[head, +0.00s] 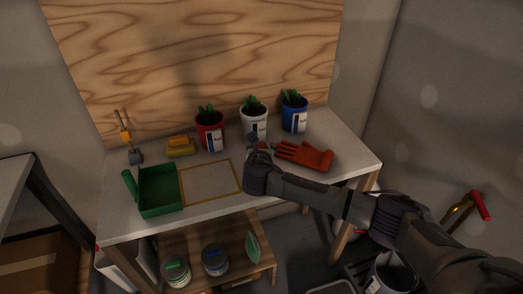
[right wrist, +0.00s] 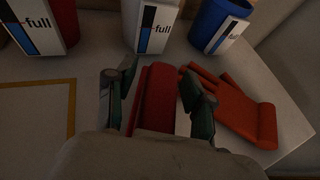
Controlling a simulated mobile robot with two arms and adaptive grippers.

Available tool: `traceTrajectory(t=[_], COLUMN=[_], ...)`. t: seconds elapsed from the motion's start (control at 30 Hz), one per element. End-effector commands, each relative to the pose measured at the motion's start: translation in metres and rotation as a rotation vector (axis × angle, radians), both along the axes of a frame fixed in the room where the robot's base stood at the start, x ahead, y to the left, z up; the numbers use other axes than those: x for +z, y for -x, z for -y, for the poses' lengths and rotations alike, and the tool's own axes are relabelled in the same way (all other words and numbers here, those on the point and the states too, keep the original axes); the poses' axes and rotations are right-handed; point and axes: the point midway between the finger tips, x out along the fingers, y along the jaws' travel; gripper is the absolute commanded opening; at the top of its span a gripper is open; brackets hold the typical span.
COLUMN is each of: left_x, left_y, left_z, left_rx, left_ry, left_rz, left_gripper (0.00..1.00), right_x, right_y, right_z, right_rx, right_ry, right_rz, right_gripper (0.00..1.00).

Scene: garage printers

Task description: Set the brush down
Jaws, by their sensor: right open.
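A long red piece (right wrist: 156,98), which I take to be the brush, lies between the fingers of my right gripper (right wrist: 158,82) in the right wrist view. It seems to rest on the grey tabletop; no bristles show. The fingers stand apart on either side of it, and I cannot tell whether they touch it. In the head view my right gripper (head: 257,148) is low over the table, in front of the white pot (head: 253,125), and mostly hides this piece. My left gripper is out of view.
A red-orange glove (head: 305,155) lies close right of my right gripper. A red pot (head: 210,132) and a blue pot (head: 294,114) flank the white one. Left are a yellow block (head: 180,147), a green dustpan-like tray (head: 160,190) and an empty outlined area (head: 210,182).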

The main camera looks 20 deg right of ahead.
Motion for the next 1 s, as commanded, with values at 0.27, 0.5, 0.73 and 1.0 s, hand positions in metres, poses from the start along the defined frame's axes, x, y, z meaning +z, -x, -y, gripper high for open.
traceTrajectory(t=[0.27, 0.5, 0.73, 1.0], left_x=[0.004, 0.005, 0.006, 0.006], left_y=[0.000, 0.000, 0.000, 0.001], left_z=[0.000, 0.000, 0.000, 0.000], left_rx=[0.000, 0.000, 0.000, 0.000], left_ry=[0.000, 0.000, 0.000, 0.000], left_rz=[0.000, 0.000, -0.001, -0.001], left_gripper=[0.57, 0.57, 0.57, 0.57], right_x=[0.014, 0.034, 0.044, 0.046], right_y=[0.032, 0.076, 0.099, 0.103], right_z=[-0.013, -0.029, -0.037, -0.038], right_rx=[0.004, 0.004, 0.001, -0.001], right_ry=[-0.002, -0.002, 0.000, 0.000], right_rz=[0.000, 0.000, 0.000, 0.000], right_gripper=[0.53, 0.53, 0.53, 0.53])
